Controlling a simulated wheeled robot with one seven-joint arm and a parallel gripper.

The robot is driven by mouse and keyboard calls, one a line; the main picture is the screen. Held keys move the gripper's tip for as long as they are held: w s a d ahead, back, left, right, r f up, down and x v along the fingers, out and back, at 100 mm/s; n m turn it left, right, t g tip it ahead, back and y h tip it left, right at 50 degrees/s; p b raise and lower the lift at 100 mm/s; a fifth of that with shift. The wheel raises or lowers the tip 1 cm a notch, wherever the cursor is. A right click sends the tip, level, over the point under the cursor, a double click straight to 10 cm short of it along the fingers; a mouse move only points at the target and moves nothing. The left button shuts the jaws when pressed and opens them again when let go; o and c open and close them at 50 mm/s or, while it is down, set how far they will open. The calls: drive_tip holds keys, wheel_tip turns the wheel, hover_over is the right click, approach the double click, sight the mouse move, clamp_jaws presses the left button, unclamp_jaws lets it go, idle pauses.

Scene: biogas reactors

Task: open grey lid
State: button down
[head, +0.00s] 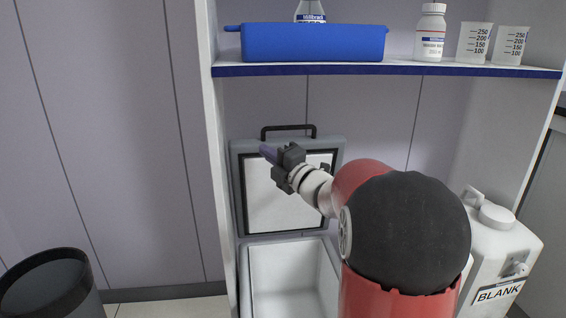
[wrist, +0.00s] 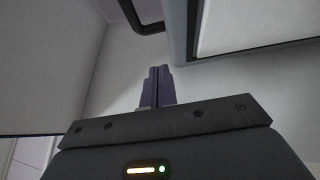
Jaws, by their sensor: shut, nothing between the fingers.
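The grey lid (head: 236,190) stands upright at the back of its white box (head: 262,285) in the head view, with its white inner panel facing me and its black handle (head: 288,129) on top. The box is open and its visible inside looks empty. My gripper (head: 268,152) is in front of the lid's upper left part, fingers shut and empty. In the wrist view the shut purple fingers (wrist: 157,84) point up beside the lid's edge (wrist: 178,30), with the handle (wrist: 142,18) above. I cannot tell whether the fingers touch the lid.
A blue-edged shelf (head: 400,70) above holds a blue tray (head: 315,43), a white bottle (head: 431,32) and two beakers (head: 474,42). A white canister marked BLANK (head: 500,255) stands at right. A black bin (head: 50,285) stands at lower left.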

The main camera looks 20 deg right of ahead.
sight(268, 141)
drive_tip(key=shift+w+d+r, duration=0.15)
drive_tip(key=shift+w+d, duration=0.1)
drive_tip(key=shift+w, duration=0.4)
drive_tip(key=shift+w+d+r, duration=0.2)
drive_tip(key=shift+w+d, duration=0.1)
drive_tip(key=shift+w, duration=0.4)
drive_tip(key=shift+w+d+r, duration=0.15)
drive_tip(key=shift+w+d, duration=0.1)
drive_tip(key=shift+w, duration=0.4)
drive_tip(key=shift+p, duration=0.3)
drive_tip(key=shift+w+r+p, duration=0.25)
drive_tip(key=shift+p, duration=0.1)
drive_tip(key=w+d+r+m+g+p, duration=0.1)
drive_tip(key=w+d+g+p, duration=0.1)
drive_tip(key=w+p, duration=0.6)
drive_tip(key=shift+w+d+m+h+p, duration=0.3)
drive_tip(key=shift+w+d, duration=0.05)
drive_tip(key=shift+w, duration=0.05)
